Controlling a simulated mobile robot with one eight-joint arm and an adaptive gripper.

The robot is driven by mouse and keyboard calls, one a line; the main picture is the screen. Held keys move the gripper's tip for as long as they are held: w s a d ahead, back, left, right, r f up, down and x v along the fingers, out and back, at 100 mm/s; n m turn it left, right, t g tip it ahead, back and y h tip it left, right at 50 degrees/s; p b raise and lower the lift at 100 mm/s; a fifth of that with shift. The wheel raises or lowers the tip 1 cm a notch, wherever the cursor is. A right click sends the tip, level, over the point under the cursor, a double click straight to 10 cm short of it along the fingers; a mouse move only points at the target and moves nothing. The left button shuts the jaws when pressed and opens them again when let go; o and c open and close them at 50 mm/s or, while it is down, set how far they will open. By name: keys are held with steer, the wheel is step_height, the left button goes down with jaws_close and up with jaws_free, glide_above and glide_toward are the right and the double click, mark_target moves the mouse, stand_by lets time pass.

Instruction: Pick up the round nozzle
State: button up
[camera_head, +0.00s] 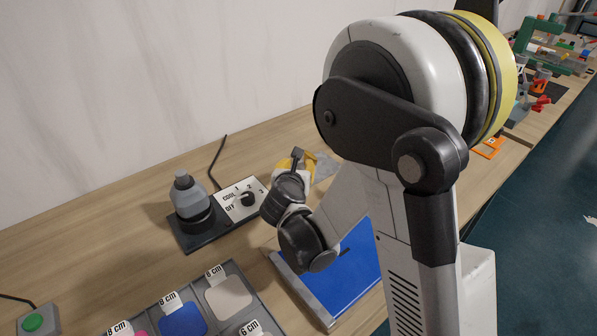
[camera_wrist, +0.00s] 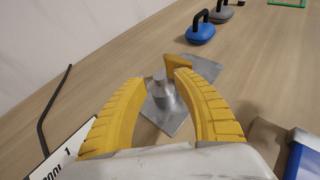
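A grey metal piece with a round, stepped body (camera_wrist: 163,92), which looks like the round nozzle, stands upright on a flat silver plate (camera_wrist: 171,122) in the wrist view. My gripper (camera_wrist: 160,80) has yellow ribbed fingers, spread apart on either side of the piece. Whether a finger touches it I cannot tell. In the head view my gripper (camera_head: 308,163) is low over the bench, partly hidden by my arm. The silver plate (camera_head: 326,168) shows just beyond it, and the nozzle is hidden there.
A heater with a dial panel (camera_head: 241,200) and a grey bottle-shaped part (camera_head: 188,195) stands left of my gripper. A blue board (camera_head: 352,265) lies at the front. A tray (camera_head: 240,268) of labelled pieces is front left. Blue (camera_wrist: 201,32) and grey handled weights stand farther along the bench.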

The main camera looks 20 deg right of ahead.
steer(key=b+x, duration=0.1)
steer(key=x, duration=0.2)
steer(key=shift+w+d+f, duration=0.1)
steer(key=shift+w+f, duration=0.05)
jaws_close()
step_height(320, 180, up, 10)
steer(key=p, duration=0.5)
steer(key=c, duration=0.7)
jaws_free()
steer(key=o, duration=1.7)
